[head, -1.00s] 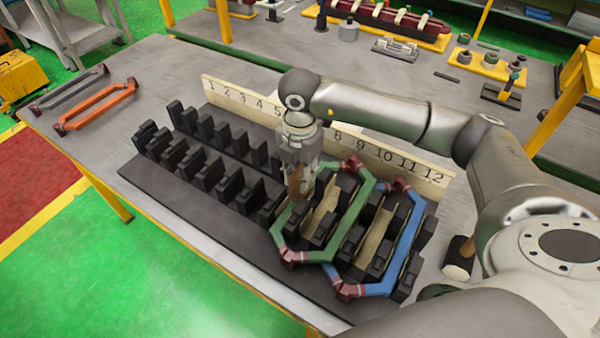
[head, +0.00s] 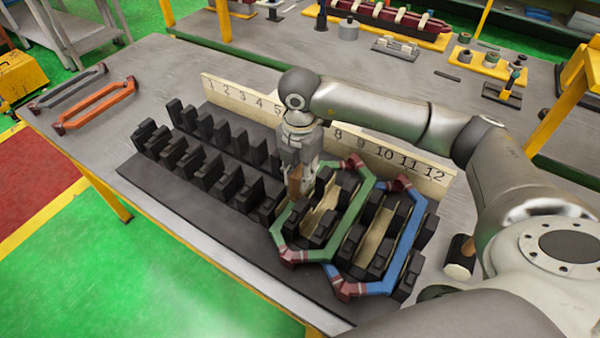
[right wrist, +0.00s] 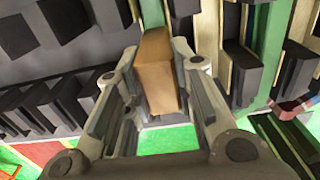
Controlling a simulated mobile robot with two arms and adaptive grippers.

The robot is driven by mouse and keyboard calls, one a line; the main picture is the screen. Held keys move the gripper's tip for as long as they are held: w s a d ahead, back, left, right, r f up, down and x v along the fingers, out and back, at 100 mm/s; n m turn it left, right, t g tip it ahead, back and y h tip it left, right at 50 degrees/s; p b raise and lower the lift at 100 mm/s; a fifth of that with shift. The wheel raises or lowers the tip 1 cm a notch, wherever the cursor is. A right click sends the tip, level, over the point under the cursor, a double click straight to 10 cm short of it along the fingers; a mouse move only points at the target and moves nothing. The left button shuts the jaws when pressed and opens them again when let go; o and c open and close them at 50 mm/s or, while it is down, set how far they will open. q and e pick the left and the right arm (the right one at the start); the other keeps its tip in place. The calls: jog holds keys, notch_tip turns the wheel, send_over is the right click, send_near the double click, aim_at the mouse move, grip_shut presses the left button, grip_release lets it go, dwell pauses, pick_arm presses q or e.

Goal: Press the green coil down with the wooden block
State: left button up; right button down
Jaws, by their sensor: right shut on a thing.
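The green coil (head: 352,233) is a six-sided ring with dark red bands, set among the black stator teeth toward the right part of the stator. The wooden block (right wrist: 160,75) is brown and sits between the fingers of my right gripper (right wrist: 158,98). In the head view the block (head: 295,181) shows small below the gripper, at the left side of the green coil. I cannot tell whether the block touches the coil. A blue coil (head: 408,238) lies to the right and overlaps the green one. My left gripper is not in view.
The black stator base (head: 195,193) has rows of teeth, with a numbered board (head: 400,163) behind. A mallet (head: 459,257) lies at the right. An orange coil (head: 95,106) and a grey coil (head: 68,88) lie at the far left.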

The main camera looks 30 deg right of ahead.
jog(key=shift+f, duration=0.1)
dwell(0.4)
notch_tip(320, 180, up, 12)
jog(key=p, duration=0.7)
jog(key=shift+f, duration=0.2)
jog(key=shift+f, duration=0.1)
